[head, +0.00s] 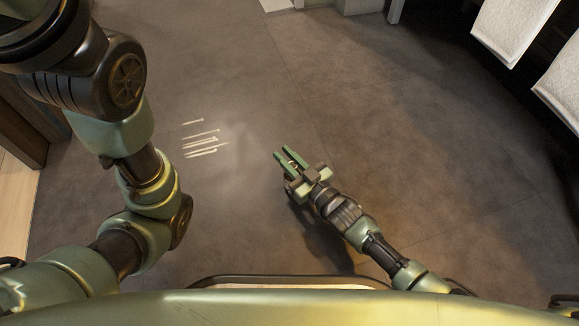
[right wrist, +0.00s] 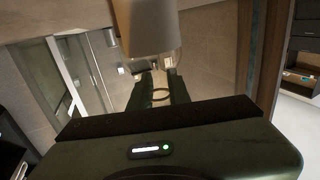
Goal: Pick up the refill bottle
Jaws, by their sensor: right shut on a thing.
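My right gripper (head: 284,155) is in the head view, pointing up and left over the floor. Its two green fingers are close together. Something small and pale (head: 291,161) shows between them, too small to tell what it is. In the right wrist view the dark fingers (right wrist: 158,88) flank a small ring-like thing (right wrist: 160,95). A pale, smooth cylinder (right wrist: 147,26) with a clear lower edge is above the fingertips there. My left gripper is outside the views.
The grey floor (head: 215,225) is clear around the right gripper. White towels (head: 511,27) hang at the upper right. Wooden furniture (head: 22,120) stands at the left edge. In the right wrist view, dark shelving (right wrist: 303,62) is at the right.

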